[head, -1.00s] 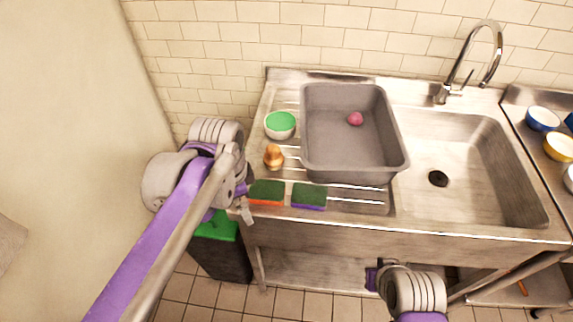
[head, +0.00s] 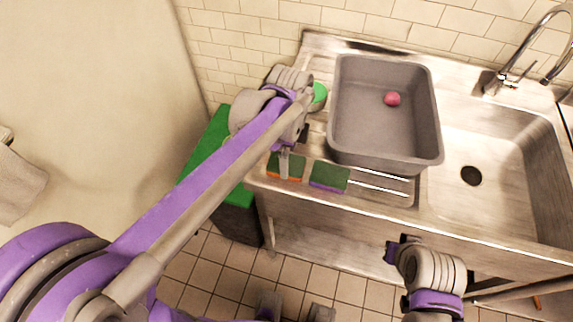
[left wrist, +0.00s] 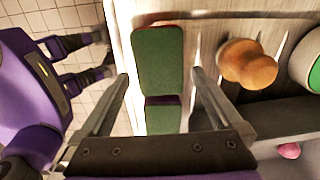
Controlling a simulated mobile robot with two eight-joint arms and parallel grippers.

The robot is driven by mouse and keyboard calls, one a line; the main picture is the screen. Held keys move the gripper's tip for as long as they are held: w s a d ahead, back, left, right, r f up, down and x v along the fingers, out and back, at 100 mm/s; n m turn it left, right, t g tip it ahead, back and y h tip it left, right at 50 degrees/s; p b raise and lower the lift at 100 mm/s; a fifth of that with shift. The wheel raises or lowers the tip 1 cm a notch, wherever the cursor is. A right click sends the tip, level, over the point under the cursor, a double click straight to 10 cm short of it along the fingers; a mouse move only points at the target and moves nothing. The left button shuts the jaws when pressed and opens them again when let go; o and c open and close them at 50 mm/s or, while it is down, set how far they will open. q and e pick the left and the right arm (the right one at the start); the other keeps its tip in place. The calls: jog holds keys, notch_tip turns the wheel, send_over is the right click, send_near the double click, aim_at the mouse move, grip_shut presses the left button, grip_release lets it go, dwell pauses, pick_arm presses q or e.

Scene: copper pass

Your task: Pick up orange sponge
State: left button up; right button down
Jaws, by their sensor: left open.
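The orange sponge (head: 274,171) has a green top and an orange lower side. It lies at the left front of the steel drainboard, partly hidden by a finger of my left gripper (head: 293,152). In the left wrist view, the sponge (left wrist: 158,55) lies between the two spread fingers of my left gripper (left wrist: 160,77), which is open and empty. My right gripper (head: 391,251) is in front of the counter, low at the right; its jaws are too small to read.
A green-topped purple sponge (head: 329,177) lies just right of the orange one. A grey basin (head: 437,150) with a pink object (head: 392,99) stands behind. A wooden object (left wrist: 248,65) and a green-and-white bowl (left wrist: 312,60) are nearby. A green-topped bin (head: 205,150) stands left.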

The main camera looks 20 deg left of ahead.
pick_arm(q)
jog(key=shift+f, duration=1.45)
jog(key=c, duration=1.2)
jog(key=shift+o, duration=0.2)
notch_tip(320, 180, up, 10)
jog(key=o, duration=0.7)
jog(key=c, duration=0.6)
jog(key=shift+s, duration=0.1)
